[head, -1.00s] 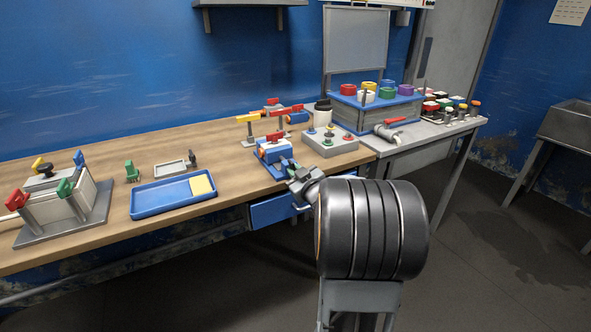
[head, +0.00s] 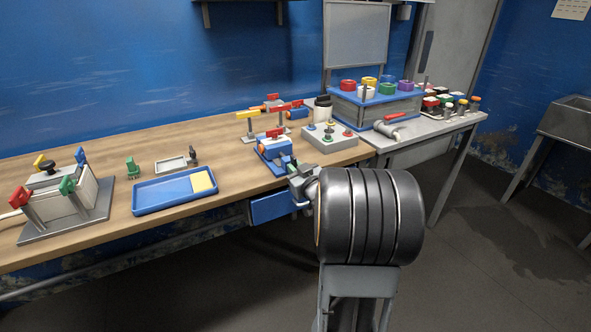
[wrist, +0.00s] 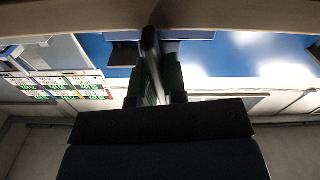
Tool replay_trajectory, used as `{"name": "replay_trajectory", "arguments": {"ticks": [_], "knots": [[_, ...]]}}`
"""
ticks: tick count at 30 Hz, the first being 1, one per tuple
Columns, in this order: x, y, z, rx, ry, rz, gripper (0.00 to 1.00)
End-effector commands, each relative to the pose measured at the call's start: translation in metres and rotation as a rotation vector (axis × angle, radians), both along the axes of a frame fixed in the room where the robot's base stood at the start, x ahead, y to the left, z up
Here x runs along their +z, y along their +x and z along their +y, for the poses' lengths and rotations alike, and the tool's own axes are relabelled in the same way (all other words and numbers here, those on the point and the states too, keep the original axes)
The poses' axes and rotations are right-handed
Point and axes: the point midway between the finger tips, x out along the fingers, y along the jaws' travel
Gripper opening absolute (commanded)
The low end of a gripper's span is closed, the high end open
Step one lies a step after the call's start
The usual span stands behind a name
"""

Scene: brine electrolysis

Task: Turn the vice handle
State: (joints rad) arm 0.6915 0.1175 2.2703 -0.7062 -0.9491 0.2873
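In the wrist view a dark grey bar (wrist: 151,50), which looks like the vice handle, runs between the two dark green fingers of my gripper (wrist: 158,82). The fingers lie close on either side of it. I cannot tell whether they press on it. My wrist hides much of the handle in the head view.
A grey control box (head: 328,139) with coloured buttons stands right of the vice. A blue drawer (head: 270,207) hangs under the bench. The floor in front is clear.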

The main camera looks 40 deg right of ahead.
Motion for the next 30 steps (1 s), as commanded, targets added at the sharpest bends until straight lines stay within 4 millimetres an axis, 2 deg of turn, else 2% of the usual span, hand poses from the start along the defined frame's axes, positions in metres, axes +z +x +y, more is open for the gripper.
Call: {"name": "replay_trajectory", "arguments": {"ticks": [1,7,17,23,30], "knots": [[-0.001,0.000,0.000,0.000,0.001,0.002,0.17],[0.000,0.000,0.000,0.000,-0.001,0.000,0.36],[0.001,-0.005,0.000,-0.001,-0.002,-0.001,0.36],[0.002,-0.035,0.004,-0.004,-0.003,0.000,0.36],[0.000,-0.092,0.011,-0.007,-0.004,-0.003,0.36]]}}
